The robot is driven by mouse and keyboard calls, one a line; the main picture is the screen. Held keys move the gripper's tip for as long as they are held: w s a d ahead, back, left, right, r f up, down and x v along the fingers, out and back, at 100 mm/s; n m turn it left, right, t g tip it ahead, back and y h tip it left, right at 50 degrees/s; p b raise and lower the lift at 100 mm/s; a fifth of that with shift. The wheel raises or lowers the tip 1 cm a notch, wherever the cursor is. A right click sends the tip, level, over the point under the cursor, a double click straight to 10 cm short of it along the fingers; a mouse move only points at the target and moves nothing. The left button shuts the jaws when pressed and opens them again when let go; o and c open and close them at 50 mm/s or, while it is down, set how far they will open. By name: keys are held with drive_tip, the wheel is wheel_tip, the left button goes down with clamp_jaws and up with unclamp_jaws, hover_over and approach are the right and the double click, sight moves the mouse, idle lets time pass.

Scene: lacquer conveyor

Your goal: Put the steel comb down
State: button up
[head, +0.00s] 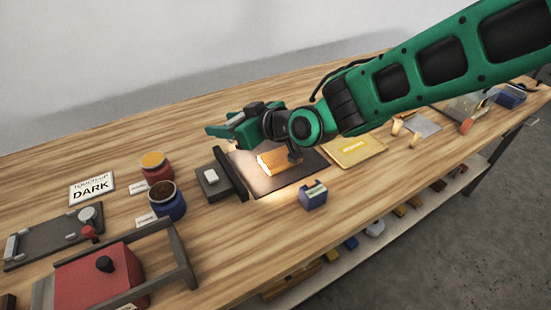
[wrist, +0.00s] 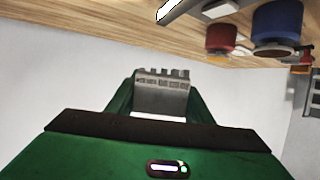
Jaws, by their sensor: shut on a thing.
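The steel comb (wrist: 163,88) is a grey plate with short square teeth along one edge. In the wrist view it sits between the two green fingers of my gripper (wrist: 161,104), which is shut on it. The teeth point away from the palm. In the head view my gripper (head: 228,131) is above the bench, its fingers pointing left; I cannot make out the comb there. The wooden bench (head: 130,135) lies below, and a clear gap shows under my gripper.
Red (head: 157,172) and blue (head: 168,206) jars stand left, a small blue block (head: 313,197) in front. The bench's back left is bare.

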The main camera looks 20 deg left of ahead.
idle(0.3)
drive_tip(key=w+d+f, duration=0.4)
drive_tip(key=w+d, duration=0.1)
drive_tip(key=w+d+f, duration=0.3)
drive_tip(key=shift+w, duration=0.2)
drive_tip(key=shift+f, duration=2)
drive_tip(key=shift+f, duration=0.15)
drive_tip(key=o, duration=1.1)
drive_tip(key=v, duration=1.2)
